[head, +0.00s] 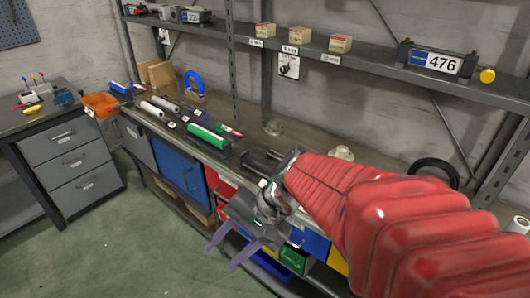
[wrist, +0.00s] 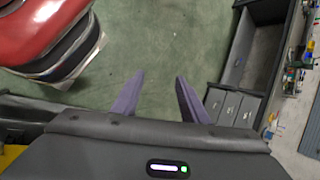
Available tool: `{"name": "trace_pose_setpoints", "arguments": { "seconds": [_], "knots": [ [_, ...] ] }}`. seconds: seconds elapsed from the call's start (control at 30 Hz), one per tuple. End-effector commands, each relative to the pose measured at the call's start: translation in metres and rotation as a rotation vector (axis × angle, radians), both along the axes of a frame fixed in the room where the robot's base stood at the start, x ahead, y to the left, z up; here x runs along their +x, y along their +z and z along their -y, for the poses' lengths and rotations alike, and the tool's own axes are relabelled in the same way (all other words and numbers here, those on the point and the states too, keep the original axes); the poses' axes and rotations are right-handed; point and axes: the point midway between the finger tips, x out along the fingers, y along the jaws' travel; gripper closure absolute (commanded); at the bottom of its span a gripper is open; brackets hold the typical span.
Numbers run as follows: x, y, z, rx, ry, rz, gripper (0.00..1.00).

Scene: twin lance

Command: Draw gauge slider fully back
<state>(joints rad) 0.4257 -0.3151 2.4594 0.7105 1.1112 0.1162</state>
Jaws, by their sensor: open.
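A dark gauge-like device with a label reading 476 (head: 436,61) sits on the upper shelf at the right of the head view. A yellow knob (head: 487,75) sticks out at its right end. I cannot tell for sure whether this knob is the gauge slider. My gripper (head: 222,256) is open and empty, pointing down in front of the workbench, well away from and below the device. In the wrist view the two purple fingers (wrist: 160,78) are apart, with only green floor between them. The device does not show there.
The bench top (head: 260,142) holds a green cylinder (head: 207,136), a blue horseshoe shape (head: 194,82) and a black ring (head: 435,171). Small boxes (head: 340,43) and another numbered device (head: 193,16) stand on the shelf. A grey drawer cabinet (head: 70,153) is left. Floor in front is clear.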

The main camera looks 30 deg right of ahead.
Motion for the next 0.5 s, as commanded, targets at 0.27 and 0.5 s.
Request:
{"name": "trace_pose_setpoints", "arguments": {
  "seconds": [0.27,0.5],
  "knots": [
    [0.046,0.0,0.03,0.391,-0.367,-0.093,0.6],
    [0.087,0.005,0.091,0.725,-0.687,-0.1,0.6]
  ]
}}
